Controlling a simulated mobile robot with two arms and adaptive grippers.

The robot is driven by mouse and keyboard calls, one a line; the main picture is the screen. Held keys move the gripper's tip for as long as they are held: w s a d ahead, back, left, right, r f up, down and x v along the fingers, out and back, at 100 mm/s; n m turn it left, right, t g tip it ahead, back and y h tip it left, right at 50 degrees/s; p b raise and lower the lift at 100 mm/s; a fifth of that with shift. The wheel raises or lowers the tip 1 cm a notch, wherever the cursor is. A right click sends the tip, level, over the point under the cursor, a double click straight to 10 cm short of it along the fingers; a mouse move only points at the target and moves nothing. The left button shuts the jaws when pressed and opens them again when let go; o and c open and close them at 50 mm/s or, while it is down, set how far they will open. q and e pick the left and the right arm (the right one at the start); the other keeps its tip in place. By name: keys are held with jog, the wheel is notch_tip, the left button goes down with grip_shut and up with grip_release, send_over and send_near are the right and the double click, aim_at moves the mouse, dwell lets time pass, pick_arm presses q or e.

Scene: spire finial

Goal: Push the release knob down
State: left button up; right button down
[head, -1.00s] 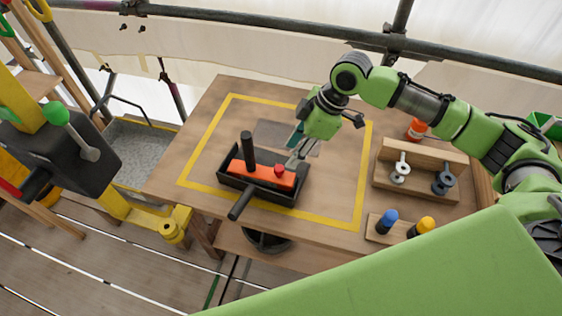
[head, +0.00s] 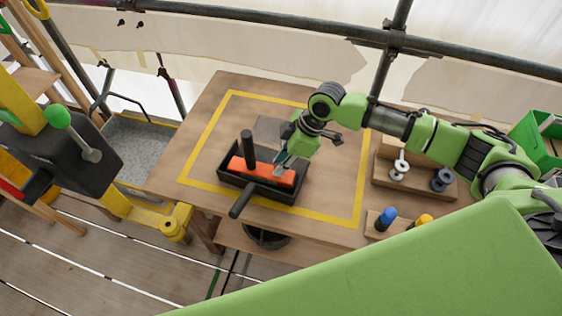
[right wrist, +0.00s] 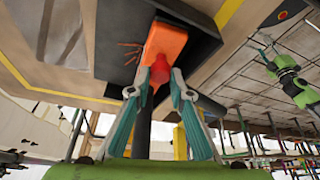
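My right gripper (head: 281,160) is right at the knob, at the block's right part. In the right wrist view its two teal fingers (right wrist: 156,88) are partly open, one on each side of the knob. Contact with the knob cannot be told. My left gripper is not in view.
A wooden rack (head: 418,182) with grey parts stands to the right. A small block with a blue peg (head: 387,217) and a yellow peg (head: 424,220) is in front of it. A yellow outline (head: 205,128) surrounds the tray; the table left of the tray is clear.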

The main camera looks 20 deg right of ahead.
jog(key=shift+f+p, duration=0.3)
jog(key=shift+f, duration=0.05)
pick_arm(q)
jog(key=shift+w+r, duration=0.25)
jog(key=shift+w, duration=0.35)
pick_arm(e)
jog(key=shift+s+f, duration=0.15)
jog(key=c, duration=1.8)
grip_release()
jog(key=shift+d, duration=0.1)
jog(key=shift+w+f, duration=0.1)
jog(key=shift+w, duration=0.1)
jog(key=shift+r, duration=0.4)
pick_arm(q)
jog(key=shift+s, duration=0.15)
pick_arm(e)
jog(key=v, duration=1.1)
jog(key=shift+r, duration=0.15)
